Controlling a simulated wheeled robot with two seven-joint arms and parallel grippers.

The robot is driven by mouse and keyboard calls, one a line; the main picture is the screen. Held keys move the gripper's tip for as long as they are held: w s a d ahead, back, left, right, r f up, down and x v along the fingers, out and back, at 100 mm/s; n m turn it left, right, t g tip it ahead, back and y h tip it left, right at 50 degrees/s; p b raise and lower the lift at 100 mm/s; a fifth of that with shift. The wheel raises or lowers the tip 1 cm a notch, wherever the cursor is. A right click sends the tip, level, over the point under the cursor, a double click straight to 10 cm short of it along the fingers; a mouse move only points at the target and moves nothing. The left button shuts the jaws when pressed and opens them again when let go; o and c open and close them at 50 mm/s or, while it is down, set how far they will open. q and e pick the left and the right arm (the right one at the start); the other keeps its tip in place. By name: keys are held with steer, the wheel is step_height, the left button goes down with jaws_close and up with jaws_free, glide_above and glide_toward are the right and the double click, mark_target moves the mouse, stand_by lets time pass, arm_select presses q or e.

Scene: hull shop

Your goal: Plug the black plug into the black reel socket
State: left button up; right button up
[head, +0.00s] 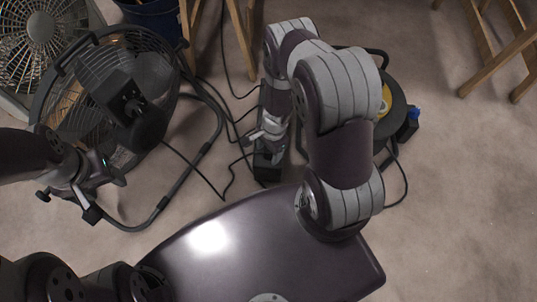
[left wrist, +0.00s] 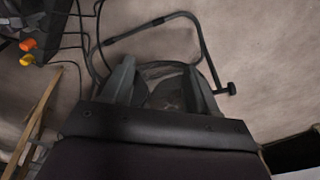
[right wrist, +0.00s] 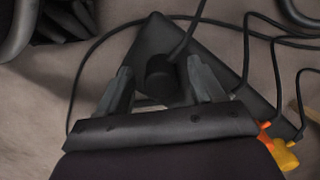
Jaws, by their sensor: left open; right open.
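The black plug (right wrist: 159,78) shows as a dark round body with a cable rising from it, standing on a dark angular strip (right wrist: 222,62) in the right wrist view. My right gripper (right wrist: 158,88) is open, one finger on each side of the plug; whether they touch it I cannot tell. In the head view my right gripper (head: 265,133) is above the dark strip (head: 267,168). The black cable reel (head: 397,98), with a yellow centre, is partly behind my right arm; its socket is not clear. My left gripper (head: 72,200) is open and empty near the fan stand.
A black floor fan (head: 125,105) on a tubular stand is at left, a pale fan (head: 40,28) behind it. Orange (right wrist: 264,126) and yellow (right wrist: 283,153) plugs sit at the strip. A blue piece (head: 415,112) is by the reel.

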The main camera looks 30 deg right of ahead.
mark_target(267, 150)
steer(key=c, duration=1.1)
steer(key=shift+o, duration=0.2)
steer(key=shift+r, duration=0.1)
step_height(267, 150, up, 5)
steer(key=p, duration=0.4)
steer(key=shift+f, duration=0.2)
steer(key=s+d+r+p, duration=0.5)
steer(key=s+d+r, duration=0.1)
steer(key=d, duration=0.3)
steer(key=shift+s+d+r, duration=0.15)
steer(key=shift+d+r, duration=0.05)
steer(key=shift+d, duration=0.2)
